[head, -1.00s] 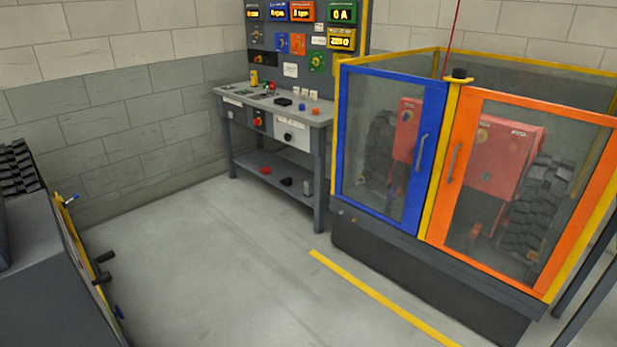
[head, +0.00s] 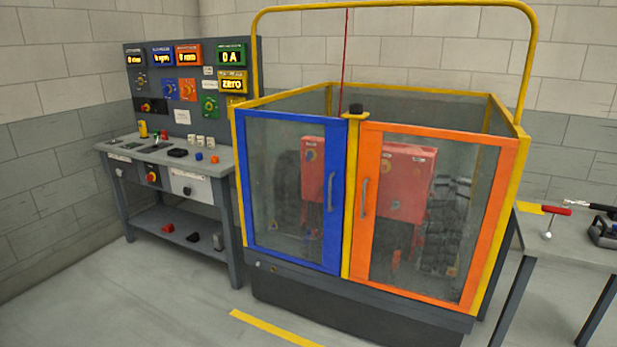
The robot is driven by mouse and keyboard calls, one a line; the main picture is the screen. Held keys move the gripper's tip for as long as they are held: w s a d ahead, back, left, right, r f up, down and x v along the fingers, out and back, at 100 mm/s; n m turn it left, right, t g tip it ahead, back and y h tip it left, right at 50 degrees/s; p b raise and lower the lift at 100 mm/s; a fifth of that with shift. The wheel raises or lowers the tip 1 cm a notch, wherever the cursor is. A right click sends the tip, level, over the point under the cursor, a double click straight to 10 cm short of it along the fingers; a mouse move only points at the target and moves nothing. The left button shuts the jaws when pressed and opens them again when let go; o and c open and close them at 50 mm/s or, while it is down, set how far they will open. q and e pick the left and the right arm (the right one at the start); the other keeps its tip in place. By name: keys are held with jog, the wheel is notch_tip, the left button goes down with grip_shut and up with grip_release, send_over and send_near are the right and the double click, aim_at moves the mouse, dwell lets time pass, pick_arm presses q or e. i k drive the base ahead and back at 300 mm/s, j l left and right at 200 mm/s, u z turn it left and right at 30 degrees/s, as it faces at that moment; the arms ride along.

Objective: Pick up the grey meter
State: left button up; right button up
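A small grey upright object (head: 218,241), possibly the grey meter, stands on the lower shelf (head: 160,218) of the grey bench, near its right front leg. It is too small to make out a dial or display. A red block (head: 167,229) and a black block (head: 193,237) lie to its left on the same shelf. A small dark object (head: 177,152) lies on the bench top; I cannot tell what it is. Neither of my grippers shows in the head view.
A glass-walled cage with a blue door (head: 332,200) and an orange door (head: 368,185) stands right of the bench, both doors shut. A table (head: 565,240) with tools is at the far right. The floor (head: 130,300) before the bench is clear.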

aim_at(217, 237)
jog(key=i+j+z, duration=0.1)
jog(key=i+j, duration=0.2)
jog(key=i+j+z, duration=0.1)
jog(key=i+j, duration=0.2)
jog(key=i+j+z, duration=0.15)
jog(key=j, duration=0.3)
jog(key=i+j+z, duration=0.1)
jog(key=i+j, duration=0.3)
jog(key=i+j+z, duration=0.1)
jog(key=j, duration=0.35)
jog(key=i+l, duration=0.05)
jog(key=i, duration=0.1)
